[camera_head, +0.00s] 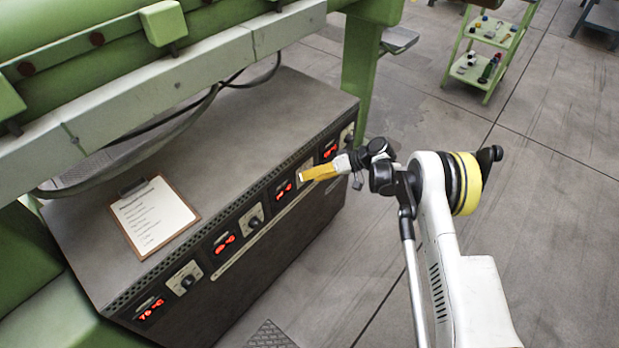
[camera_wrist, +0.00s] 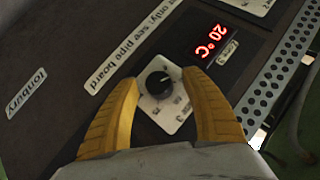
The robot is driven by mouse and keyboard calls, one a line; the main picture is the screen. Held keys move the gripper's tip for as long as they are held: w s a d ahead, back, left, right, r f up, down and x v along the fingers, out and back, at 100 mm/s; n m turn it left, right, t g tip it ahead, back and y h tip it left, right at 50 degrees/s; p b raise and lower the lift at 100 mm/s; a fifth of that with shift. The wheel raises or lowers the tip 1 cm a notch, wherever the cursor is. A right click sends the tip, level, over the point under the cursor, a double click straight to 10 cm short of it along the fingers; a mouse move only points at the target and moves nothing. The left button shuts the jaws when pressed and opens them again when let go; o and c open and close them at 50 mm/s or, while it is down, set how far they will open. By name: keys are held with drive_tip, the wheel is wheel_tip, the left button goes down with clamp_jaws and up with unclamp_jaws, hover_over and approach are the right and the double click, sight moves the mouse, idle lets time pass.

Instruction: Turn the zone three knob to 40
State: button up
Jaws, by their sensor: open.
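The black round knob (camera_wrist: 158,84) sits on a white dial plate (camera_wrist: 172,112) on the dark panel, between my fingers in the wrist view. Beside it a red display (camera_wrist: 212,43) reads 20 °C, with a small tag (camera_wrist: 228,52) that seems to read Zone 3. My gripper (camera_wrist: 170,92) is open, its yellow fingers on either side of the knob; I cannot tell whether they touch it. In the head view my gripper (camera_head: 303,176) is at the cabinet's front panel and mostly hides this knob. The dial's exact pointer setting is too small to read.
The dark cabinet (camera_head: 250,120) has several other red displays and knobs, including a knob (camera_head: 187,281) near the front left and one (camera_head: 254,222) mid-panel. A clipboard (camera_head: 152,213) lies on top. A green trolley (camera_head: 487,50) stands far off.

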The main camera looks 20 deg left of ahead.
drive_tip(key=v, duration=1.1)
drive_tip(key=shift+r, duration=0.1)
drive_tip(key=s+d+r+m+t+h, duration=0.2)
drive_tip(key=s+d+r+m, duration=0.15)
drive_tip(key=d+r, duration=0.6)
drive_tip(key=s+d+r+m+t+h, duration=0.25)
drive_tip(key=s+d+r, duration=0.2)
drive_tip(key=r, duration=1.05)
drive_tip(key=s+d+r+m+t+h, duration=0.1)
drive_tip(key=s+d+t+h, duration=0.1)
drive_tip(key=s+d, duration=0.6)
drive_tip(key=s+d+r+m+t+h, duration=0.1)
drive_tip(key=s+d+h, duration=0.3)
drive_tip(key=s+d, duration=0.5)
drive_tip(key=s+m+t, duration=0.1)
drive_tip(key=s, duration=0.6)
drive_tip(key=shift+r+t, duration=0.35)
drive_tip(key=shift+d, duration=0.1)
